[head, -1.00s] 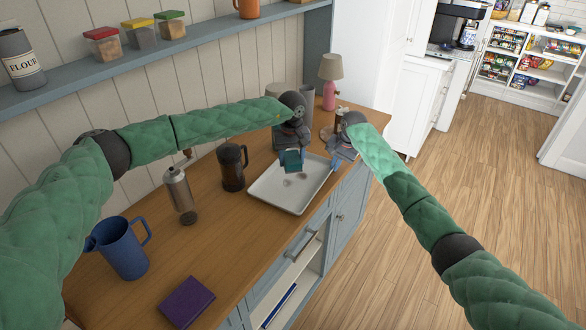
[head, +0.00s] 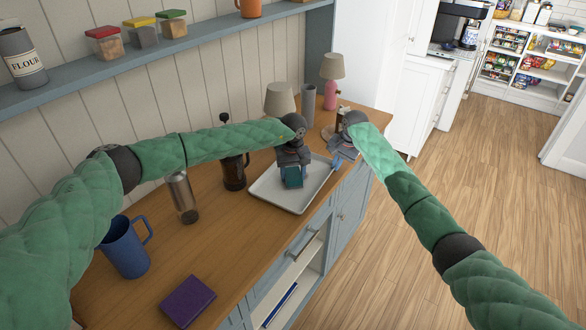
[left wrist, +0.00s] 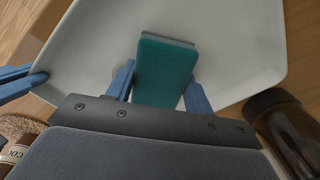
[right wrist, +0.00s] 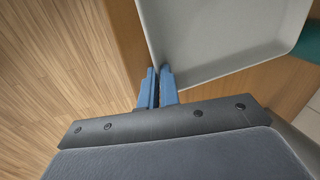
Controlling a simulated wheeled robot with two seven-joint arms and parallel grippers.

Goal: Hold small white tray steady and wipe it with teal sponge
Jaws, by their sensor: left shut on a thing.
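The small white tray (head: 270,191) lies on the wooden counter; it fills much of the left wrist view (left wrist: 235,45). My left gripper (head: 292,168) is shut on the teal sponge (left wrist: 163,72), which is over the tray's inside, also seen in the head view (head: 292,179). I cannot tell for sure whether the sponge touches the tray. A faint round smudge (left wrist: 118,76) shows beside the left finger. My right gripper (right wrist: 159,86) is shut on the tray's rim (right wrist: 152,40) near a corner, one finger on each side of the wall.
A French press (head: 234,175), a steel grinder (head: 183,198), a blue jug (head: 125,248) and a purple book (head: 188,300) stand or lie left of the tray. A lamp (head: 280,99) and a pink-based lamp (head: 331,90) stand behind. The counter's front edge runs close to the tray.

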